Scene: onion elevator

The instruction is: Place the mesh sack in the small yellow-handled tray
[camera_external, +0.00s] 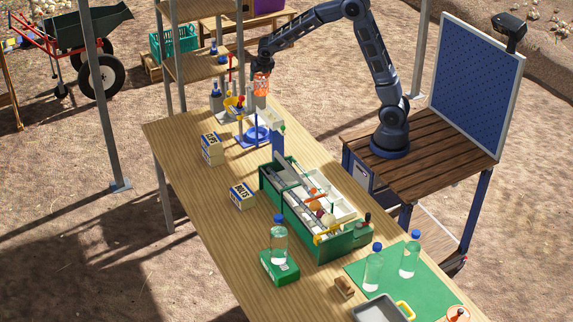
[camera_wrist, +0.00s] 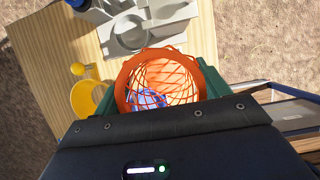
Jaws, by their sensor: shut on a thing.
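My gripper (camera_external: 263,68) is shut on the orange mesh sack (camera_external: 261,86) and holds it upright above the far end of the wooden table. In the wrist view the sack (camera_wrist: 124,88) shows as an orange ring with netting, between the two green fingers of my gripper (camera_wrist: 162,88). Something blue shows through the netting. A small grey tray (camera_external: 376,312) with a yellow handle (camera_external: 406,309) sits at the table's near end, partly cut off by the picture's bottom edge. It is far from my gripper.
A long green toolbox (camera_external: 333,250) stands mid-table, with bottles (camera_external: 373,270), a green mat (camera_external: 428,278) and a brown brush (camera_external: 344,287) nearer the tray. Small boxes (camera_external: 242,196) lie left. A blue stand (camera_external: 257,134), grey holders and a yellow cup (camera_wrist: 86,98) are near my gripper.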

